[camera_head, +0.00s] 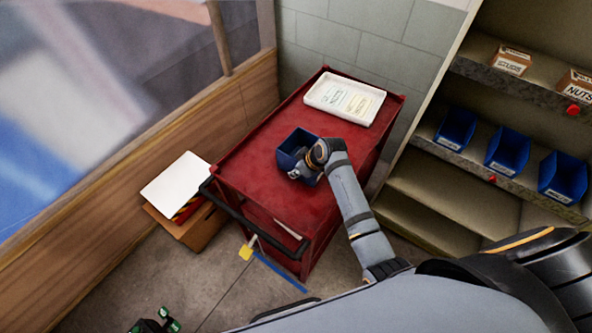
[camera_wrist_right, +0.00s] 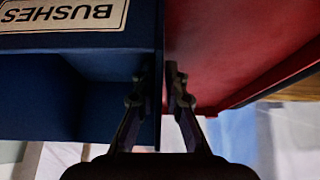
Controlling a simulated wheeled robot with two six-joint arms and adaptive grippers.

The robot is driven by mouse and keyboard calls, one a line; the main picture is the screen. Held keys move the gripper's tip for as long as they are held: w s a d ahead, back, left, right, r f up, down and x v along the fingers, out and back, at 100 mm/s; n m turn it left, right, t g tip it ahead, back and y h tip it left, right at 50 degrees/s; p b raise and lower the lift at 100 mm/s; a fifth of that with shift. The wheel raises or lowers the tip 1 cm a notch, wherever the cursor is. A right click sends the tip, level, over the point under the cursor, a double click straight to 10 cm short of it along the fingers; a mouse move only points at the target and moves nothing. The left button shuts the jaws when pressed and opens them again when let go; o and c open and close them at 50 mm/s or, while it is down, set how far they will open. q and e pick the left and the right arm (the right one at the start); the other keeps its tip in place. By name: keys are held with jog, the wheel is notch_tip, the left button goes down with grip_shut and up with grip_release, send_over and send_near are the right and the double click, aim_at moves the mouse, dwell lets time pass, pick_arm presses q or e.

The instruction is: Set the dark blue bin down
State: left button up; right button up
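The dark blue bin (camera_head: 297,141) is over the top of the red cart in the head view; whether it touches the cart top is hard to tell. In the wrist view the bin (camera_wrist_right: 70,62) shows a "BUSHES" label, upside down in the picture. My right gripper (camera_head: 304,171) is at the bin's near side. In the wrist view its fingers (camera_wrist_right: 161,85) straddle one thin bin wall and look closed on it. A dark part with green marks, apparently my left gripper (camera_head: 155,322), shows at the bottom edge; its fingers are unclear.
The red cart (camera_head: 250,170) has free room around the bin. A white tray (camera_head: 345,99) with labels lies at its far end. Shelves (camera_head: 440,190) on the right hold several blue bins (camera_head: 507,151) and cardboard boxes (camera_head: 512,60). A box with a white panel (camera_head: 176,187) stands left of the cart.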

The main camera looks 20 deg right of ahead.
jog(key=shift+o, duration=1.1)
jog(key=shift+r, duration=0.15)
jog(key=v, duration=1.2)
jog(key=shift+b, duration=0.35)
